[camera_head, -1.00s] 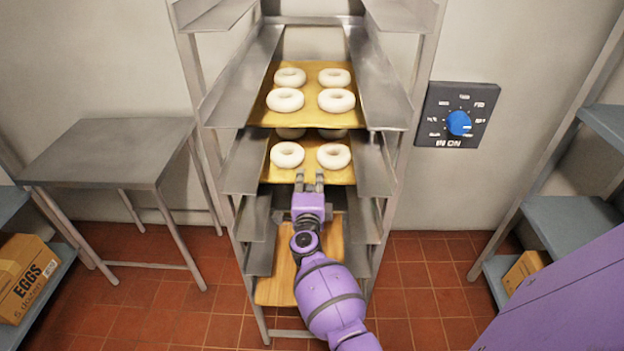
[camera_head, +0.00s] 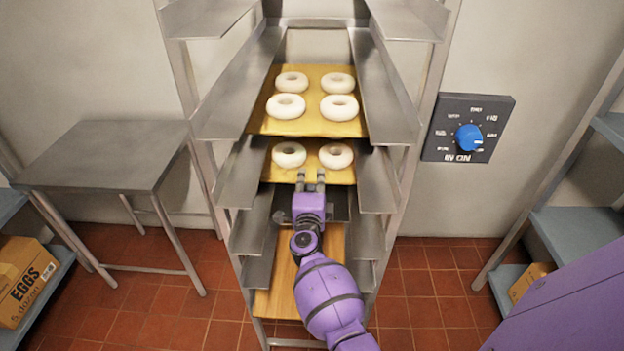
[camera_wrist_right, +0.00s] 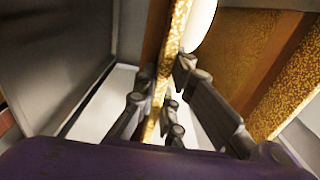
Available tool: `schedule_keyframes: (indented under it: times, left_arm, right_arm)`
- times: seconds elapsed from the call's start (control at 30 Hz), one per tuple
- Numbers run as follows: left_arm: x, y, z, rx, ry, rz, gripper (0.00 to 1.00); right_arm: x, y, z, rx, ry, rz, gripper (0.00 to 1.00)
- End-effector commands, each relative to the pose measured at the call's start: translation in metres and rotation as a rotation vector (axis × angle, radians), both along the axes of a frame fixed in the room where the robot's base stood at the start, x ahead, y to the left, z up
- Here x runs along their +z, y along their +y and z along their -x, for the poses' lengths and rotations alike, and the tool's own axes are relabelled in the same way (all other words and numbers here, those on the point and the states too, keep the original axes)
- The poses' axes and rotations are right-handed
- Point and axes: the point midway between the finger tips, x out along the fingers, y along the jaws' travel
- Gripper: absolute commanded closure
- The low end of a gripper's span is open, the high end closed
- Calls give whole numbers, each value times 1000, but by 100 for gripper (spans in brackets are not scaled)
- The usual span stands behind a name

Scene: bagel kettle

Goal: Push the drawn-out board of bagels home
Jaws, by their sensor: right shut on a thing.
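In the head view, the board (camera_head: 312,176) sits in the middle level of the metal rack, with two white bagels (camera_head: 289,154) showing near its front. Its rear part is hidden under the board above. My right gripper (camera_head: 311,182) is at the middle of the board's front edge. In the right wrist view, the fingers (camera_wrist_right: 163,105) are shut on the board, its speckled edge (camera_wrist_right: 172,50) between them. A pale bagel (camera_wrist_right: 199,25) shows beside it. My left gripper is in neither view.
An upper board (camera_head: 315,124) holds several bagels. A lower wooden board (camera_head: 276,303) shows below my arm. The rack's side rails (camera_head: 237,178) flank the boards. A steel table (camera_head: 100,155) stands left; a blue-knob panel (camera_head: 468,137) is on the right wall.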

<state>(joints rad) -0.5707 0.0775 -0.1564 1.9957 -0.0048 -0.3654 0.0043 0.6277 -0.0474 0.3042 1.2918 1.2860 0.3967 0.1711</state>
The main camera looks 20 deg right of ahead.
Motion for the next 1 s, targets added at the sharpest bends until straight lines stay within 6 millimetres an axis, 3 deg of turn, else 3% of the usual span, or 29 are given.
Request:
schedule_keyframes:
  times: [0.07,0.1,0.27,0.6,1.0]
  left_arm:
    - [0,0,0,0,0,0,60]
    - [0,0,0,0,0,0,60]
    - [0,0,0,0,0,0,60]
    - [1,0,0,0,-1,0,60]
    - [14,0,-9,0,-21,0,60]
  right_arm:
    - [1,0,0,-1,-2,1,100]
    - [1,0,0,-1,-2,1,86]
    - [0,0,0,0,-1,0,66]
    - [-1,1,2,0,1,0,66]
    - [1,15,30,-1,0,-1,66]
